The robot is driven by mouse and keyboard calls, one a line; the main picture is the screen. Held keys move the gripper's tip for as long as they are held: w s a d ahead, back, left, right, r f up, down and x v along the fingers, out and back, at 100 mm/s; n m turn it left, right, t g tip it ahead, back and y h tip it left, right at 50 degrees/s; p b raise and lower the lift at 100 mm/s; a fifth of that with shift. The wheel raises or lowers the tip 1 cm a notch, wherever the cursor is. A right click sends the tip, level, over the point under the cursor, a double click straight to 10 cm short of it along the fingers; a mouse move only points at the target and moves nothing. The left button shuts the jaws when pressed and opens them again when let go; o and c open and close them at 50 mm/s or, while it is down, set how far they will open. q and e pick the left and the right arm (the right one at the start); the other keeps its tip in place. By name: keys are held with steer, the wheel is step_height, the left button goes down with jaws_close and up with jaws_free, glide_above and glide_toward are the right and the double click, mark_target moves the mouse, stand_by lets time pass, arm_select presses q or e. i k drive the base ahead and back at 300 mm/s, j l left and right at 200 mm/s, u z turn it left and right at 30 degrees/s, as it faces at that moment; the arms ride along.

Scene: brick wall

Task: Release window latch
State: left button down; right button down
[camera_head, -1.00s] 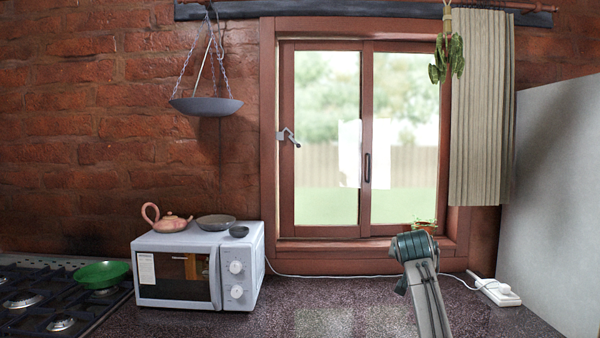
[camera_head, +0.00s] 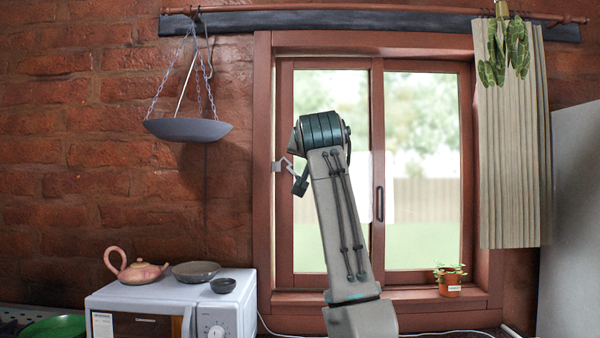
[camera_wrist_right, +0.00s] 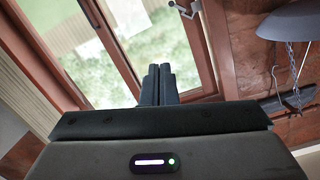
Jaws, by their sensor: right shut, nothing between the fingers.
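The small grey window latch (camera_head: 281,165) sits on the left side of the wooden window frame (camera_head: 264,230) in the head view. My right arm reaches up in front of the left window pane (camera_head: 305,225), just right of the latch. In the head view the arm mostly hides its own gripper. In the right wrist view my right gripper (camera_wrist_right: 158,69) is shut and empty, its dark fingers pointing towards the window. The latch also shows at the top of that view (camera_wrist_right: 184,9), apart from the fingertips. My left gripper is not in view.
A grey hanging bowl (camera_head: 188,130) on chains is left of the window. Below it stands a white microwave (camera_head: 235,318) with a teapot (camera_head: 137,269) on top. A curtain (camera_head: 508,170) hangs at right, and a small potted plant (camera_head: 450,288) stands on the sill.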

mark_target(288, 167)
steer(key=i, duration=1.2)
